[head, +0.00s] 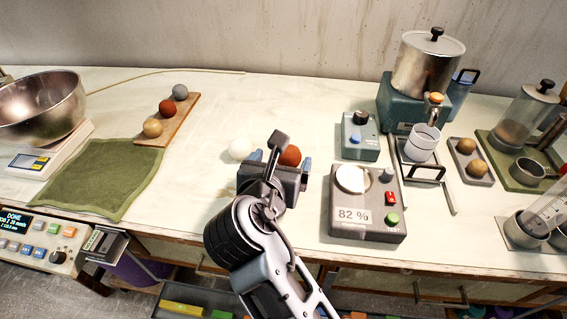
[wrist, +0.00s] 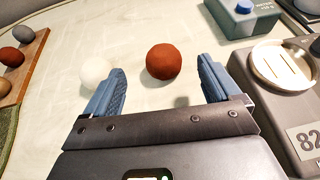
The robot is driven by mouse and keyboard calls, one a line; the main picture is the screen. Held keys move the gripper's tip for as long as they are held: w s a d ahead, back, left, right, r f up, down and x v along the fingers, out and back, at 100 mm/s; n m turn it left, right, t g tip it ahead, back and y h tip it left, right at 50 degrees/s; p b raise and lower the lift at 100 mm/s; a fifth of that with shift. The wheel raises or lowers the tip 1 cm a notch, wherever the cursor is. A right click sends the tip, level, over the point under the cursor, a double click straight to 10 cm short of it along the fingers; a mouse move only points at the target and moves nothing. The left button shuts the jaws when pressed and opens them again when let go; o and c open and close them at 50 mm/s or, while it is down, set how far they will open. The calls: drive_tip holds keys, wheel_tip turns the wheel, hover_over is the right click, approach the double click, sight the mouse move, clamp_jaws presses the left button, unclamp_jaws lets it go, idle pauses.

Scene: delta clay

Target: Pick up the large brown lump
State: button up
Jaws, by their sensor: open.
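A reddish-brown lump (head: 290,155), round and rough, lies on the pale worktop just past my gripper. In the wrist view the same lump (wrist: 164,61) sits ahead of the gap between the fingers, nearer the middle than either side. My gripper (head: 281,160) is open and empty, its blue fingers spread on both sides. In the wrist view my gripper (wrist: 161,72) shows bare space between the fingers, with no contact on the lump. A white ball (head: 240,148) lies left of the lump, close to the left finger.
A wooden board (head: 152,138) with grey, red-brown and tan balls stands left, by a green cloth (head: 95,178). Clear worktop lies behind the lump.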

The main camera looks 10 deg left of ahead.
sight(287, 155)
drive_tip(key=x, duration=0.7)
drive_tip(key=shift+s+d+f, duration=0.1)
drive_tip(key=shift+d, duration=0.05)
drive_tip(key=c, duration=1.2)
